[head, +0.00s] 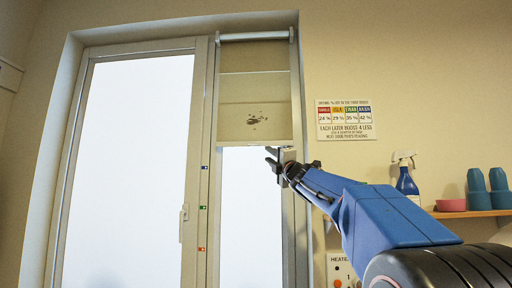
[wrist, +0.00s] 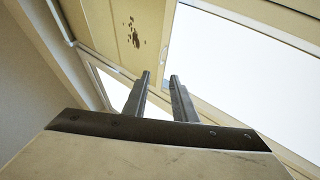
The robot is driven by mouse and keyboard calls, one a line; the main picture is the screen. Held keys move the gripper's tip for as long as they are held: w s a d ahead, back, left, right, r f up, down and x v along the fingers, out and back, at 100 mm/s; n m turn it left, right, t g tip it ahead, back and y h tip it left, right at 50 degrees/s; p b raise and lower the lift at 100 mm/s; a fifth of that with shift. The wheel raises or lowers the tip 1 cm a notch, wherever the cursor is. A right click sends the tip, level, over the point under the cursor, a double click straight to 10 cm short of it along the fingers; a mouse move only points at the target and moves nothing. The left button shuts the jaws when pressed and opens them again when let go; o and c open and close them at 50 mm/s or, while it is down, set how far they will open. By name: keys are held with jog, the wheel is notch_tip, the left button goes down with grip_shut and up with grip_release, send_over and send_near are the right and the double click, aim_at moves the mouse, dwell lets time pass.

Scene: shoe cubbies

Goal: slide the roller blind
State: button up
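The beige roller blind (head: 255,90) hangs from a roller at the top of the narrow right-hand window panel. It covers the upper part of the glass and carries a dark speckled stain; its lower edge ends slightly above the blue mark (head: 204,168) on the frame. The blind also shows in the wrist view (wrist: 112,22), at the top. My gripper (head: 270,155) is at the right part of the blind's lower edge. In the wrist view, its two fingers (wrist: 159,76) stand apart with nothing visible between them. I cannot tell whether they touch the blind.
Green (head: 203,208) and red (head: 202,249) marks sit lower on the frame. A glazed door (head: 88,160) is at left. At right are a wall sign (head: 345,120), a spray bottle (head: 406,183), a pink bowl (head: 451,205), teal cups (head: 476,190) and a heater panel (head: 342,270).

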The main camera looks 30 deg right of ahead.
aim_at(254, 144)
jog(key=x, duration=1.5)
jog(key=shift+f, duration=0.1)
jog(key=shift+c, duration=0.6)
grip_shut()
dwell(0.6)
